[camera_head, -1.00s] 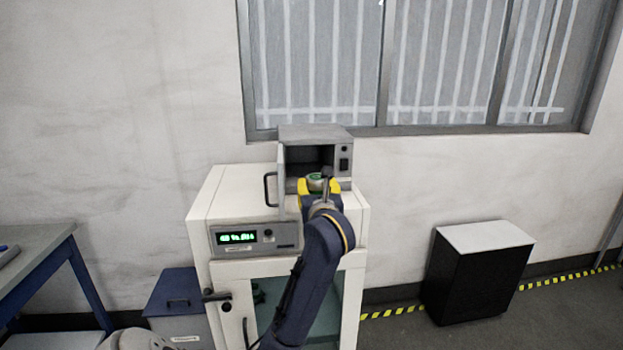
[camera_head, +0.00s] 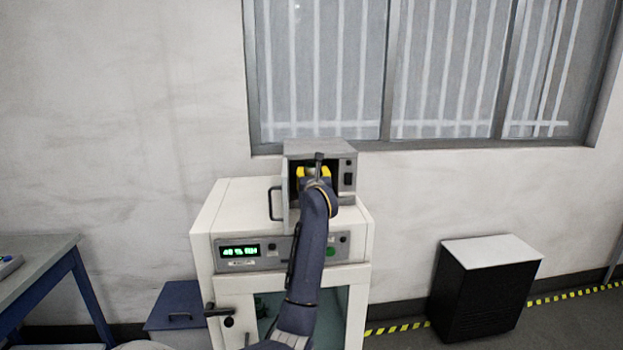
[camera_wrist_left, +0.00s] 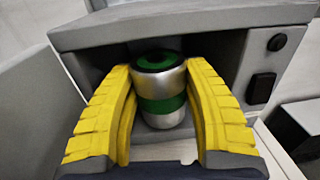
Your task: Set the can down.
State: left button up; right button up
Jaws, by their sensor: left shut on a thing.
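The can (camera_wrist_left: 160,88) is silver with a green band and a green top. It stands upright between the yellow fingers of my left gripper (camera_wrist_left: 163,112) in the left wrist view, at the opening of a small grey box (camera_wrist_left: 185,20). In the head view my left gripper (camera_head: 314,173) reaches into the open front of this grey box (camera_head: 320,148), and the can is mostly hidden behind the fingers and wrist. I cannot tell whether the can's base touches the box floor. My right gripper is not in view.
The grey box sits on a white cabinet (camera_head: 213,215) with a green display (camera_head: 240,250). The box's open door with its handle (camera_head: 272,203) stands left of my gripper. A black cabinet with a white top (camera_head: 490,250) stands right. A table (camera_head: 35,262) is at left.

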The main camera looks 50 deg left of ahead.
pick_arm(q)
jog(key=x, duration=0.7)
jog(key=shift+w+a, duration=0.1)
jog(key=shift+w, duration=0.05)
jog(key=shift+f, duration=1.7)
jog(key=shift+f, duration=0.2)
jog(key=o, duration=1.3)
jog(key=shift+r, duration=0.2)
jog(key=v, duration=1.2)
